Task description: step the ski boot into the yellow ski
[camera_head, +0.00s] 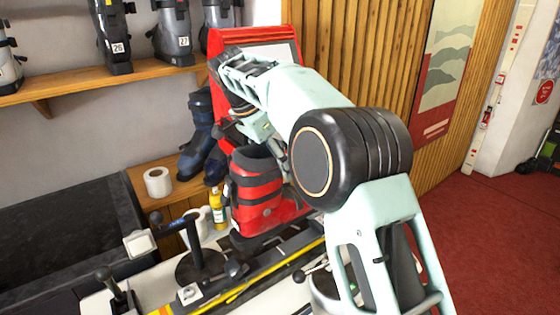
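The red ski boot (257,191) with black straps stands roughly upright near the middle of the picture, over the far side of the bench. The yellow ski (240,289) lies along the bench below and in front of it, with dark binding parts along its top. I cannot tell whether the boot's sole touches the ski or binding. My gripper (262,134) is at the top of the boot, under my wrist. Its fingertips are largely hidden by my arm and the boot, so its grip is unclear.
A dark clamp with a blue handle (174,222) stands left of the boot. A yellow bottle (217,208), a white paper roll (158,182) and blue boots (201,138) are behind. A red machine (254,38) stands farther back. Grey boots (172,32) line a wooden shelf (60,80).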

